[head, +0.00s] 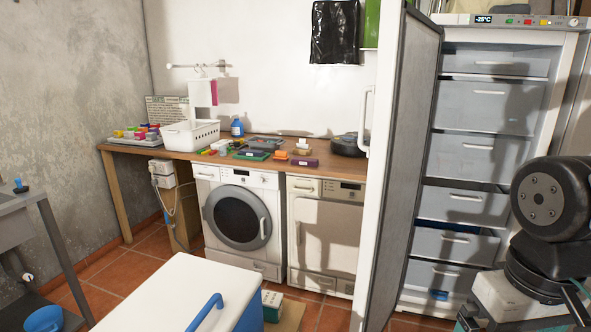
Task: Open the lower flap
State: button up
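A washing machine (237,222) with a round door stands under the worktop, and a second white appliance (327,230) stands right of it. Each has a panel low on its front: a small flap (266,269) on the washing machine and a wider flap (318,283) on the other. Both look shut. I cannot tell which one the task means. A tall freezer (480,150) stands open at the right, with several grey drawers. Part of my arm shows at the right edge, well away from the flaps. My gripper is not in view.
The freezer's open door (407,180) stands right of the appliances. A white and blue cool box (175,295) stands in front of the washing machine, partly hiding its lower front. A wooden worktop (130,153) carries several small items. Tiled floor (130,262) shows at the left.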

aim_at(475, 160)
jog(key=z, duration=0.9)
jog(key=i, duration=0.8)
jog(key=z, duration=0.75)
jog(key=i, duration=0.7)
jog(key=u, duration=0.9)
jog(key=i, duration=0.6)
jog(key=u, duration=0.7)
